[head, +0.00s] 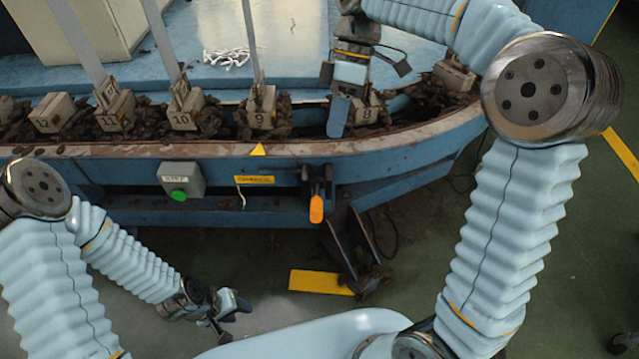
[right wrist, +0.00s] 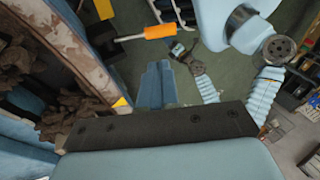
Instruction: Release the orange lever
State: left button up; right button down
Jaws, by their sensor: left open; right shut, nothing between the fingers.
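The orange lever (head: 316,209) hangs from a dark bracket on the front of the blue machine. It also shows near the top of the right wrist view (right wrist: 160,31). My right gripper (head: 338,120) is shut and empty, fingers pointing down over the machine's channel beside the block marked 8, above and behind the lever. Its closed blue fingers (right wrist: 157,85) point toward the floor side in the right wrist view, apart from the lever. My left gripper (head: 232,308) is open and empty, low in front of the machine, below and left of the lever. Nothing touches the lever.
Numbered blocks such as 9 (head: 260,118) stand among brown lumps in the channel. A grey box with a green button (head: 180,194) is left of the lever. A yellow plate (head: 320,282) lies below. White pieces (head: 226,57) lie on the blue surface behind.

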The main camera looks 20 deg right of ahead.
aim_at(318, 204)
jog(key=shift+f, duration=0.1)
jog(key=b+x, duration=0.2)
jog(key=x, duration=1.2)
jog(key=shift+s, duration=0.1)
